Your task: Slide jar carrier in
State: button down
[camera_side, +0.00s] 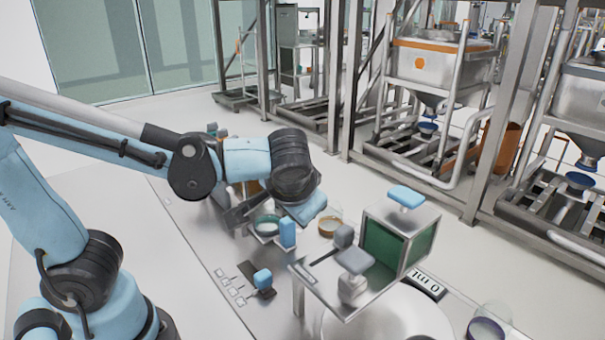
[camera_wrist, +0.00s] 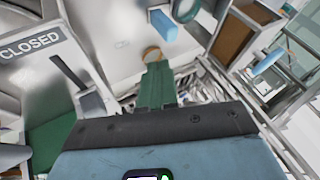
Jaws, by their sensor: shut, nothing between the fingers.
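A carrier with an upright light-blue handle (camera_side: 287,233) and a round green-rimmed jar (camera_side: 266,225) stands on the bench, beneath and beside my wrist. In the wrist view the blue handle (camera_wrist: 164,26) is at the top, next to part of the dark-green jar rim (camera_wrist: 186,8). A metal housing (camera_side: 410,222) with a green window and a blue top handle stands to the right of the carrier. My gripper shows in the wrist view as green fingers (camera_wrist: 157,85), shut and empty, apart from the blue handle. In the side view its fingertips are hidden or too unclear to tell.
An orange-rimmed jar (camera_side: 329,226) stands between carrier and housing. A slotted plate with a grey knob (camera_side: 343,236) lies in front of the housing. A small blue-knobbed switch (camera_side: 262,279) is on the near bench. A "CLOSED" label (camera_wrist: 30,48) shows at left. Metal frames stand behind.

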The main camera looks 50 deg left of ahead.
aim_at(282, 219)
jog(key=shift+x, duration=4.95)
jog(key=shift+a, duration=2.15)
jog(key=s+d+r+m+t+h, duration=0.1)
jog(key=s+d+r+t+h, duration=0.1)
jog(key=s+d+r+h, duration=0.3)
jog(key=shift+s+d+r+t+h, duration=0.3)
jog(key=shift+s+d+r+h, duration=0.1)
jog(key=shift+d+r, duration=0.3)
